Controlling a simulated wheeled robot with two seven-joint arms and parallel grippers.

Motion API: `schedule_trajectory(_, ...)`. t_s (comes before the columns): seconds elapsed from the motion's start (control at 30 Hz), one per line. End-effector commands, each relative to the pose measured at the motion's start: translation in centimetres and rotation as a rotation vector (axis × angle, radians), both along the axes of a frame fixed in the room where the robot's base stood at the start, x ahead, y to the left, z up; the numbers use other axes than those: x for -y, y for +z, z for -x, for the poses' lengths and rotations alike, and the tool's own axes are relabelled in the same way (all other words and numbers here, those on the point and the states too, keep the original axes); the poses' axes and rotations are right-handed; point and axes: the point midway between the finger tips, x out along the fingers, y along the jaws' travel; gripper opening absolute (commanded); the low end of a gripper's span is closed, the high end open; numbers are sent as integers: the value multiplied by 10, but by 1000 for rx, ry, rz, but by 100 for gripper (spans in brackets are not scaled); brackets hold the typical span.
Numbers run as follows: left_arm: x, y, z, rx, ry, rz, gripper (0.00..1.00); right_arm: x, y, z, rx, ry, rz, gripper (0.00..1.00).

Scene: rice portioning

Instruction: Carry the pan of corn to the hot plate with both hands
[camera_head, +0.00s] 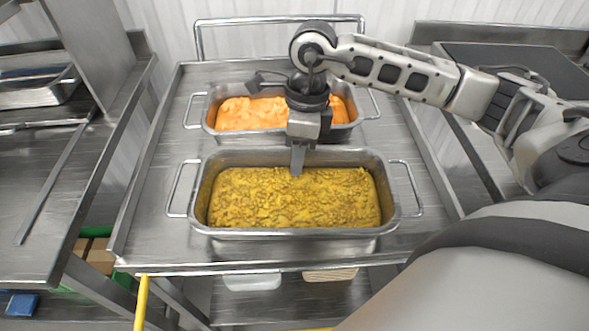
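The pan of corn (296,233) is a steel pan with yellow grainy food and a wire handle at its left and right ends. It sits at the front of a steel cart top. My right gripper (298,168) reaches in from the right and points down at the middle of this pan's back rim. Its fingertip overlaps the corn in the picture; I cannot tell if it touches. The fingers line up in this view, so their opening is hidden. Both pan handles are free. My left gripper is out of view. A dark flat plate (515,70) at the upper right may be the hot plate.
A second steel pan (212,112) with orange food stands behind the corn pan, partly hidden by my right gripper. The steel cart (145,225) has a rail at the back. A steel shelf unit (60,220) stands at the left. Bare cart surface shows beside both pans.

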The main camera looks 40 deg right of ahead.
Motion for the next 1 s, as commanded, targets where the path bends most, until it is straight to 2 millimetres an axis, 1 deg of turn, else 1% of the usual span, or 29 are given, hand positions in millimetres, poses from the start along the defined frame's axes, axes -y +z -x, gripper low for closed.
schedule_trajectory(0.03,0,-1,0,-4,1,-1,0,-1,-5,1,-2,0,0,30)
schedule_trajectory(0.1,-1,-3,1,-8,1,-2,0,-2,-9,1,-1,0,-1,30)
schedule_trajectory(0.33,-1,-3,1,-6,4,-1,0,-2,-10,0,1,0,-1,30)
schedule_trajectory(0.43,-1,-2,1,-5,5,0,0,-2,-10,0,1,0,-1,2)
schedule_trajectory(0.47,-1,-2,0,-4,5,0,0,-2,-10,0,1,0,-1,0)
schedule_trajectory(1.0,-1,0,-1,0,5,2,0,-1,-10,0,-2,-3,2,0)
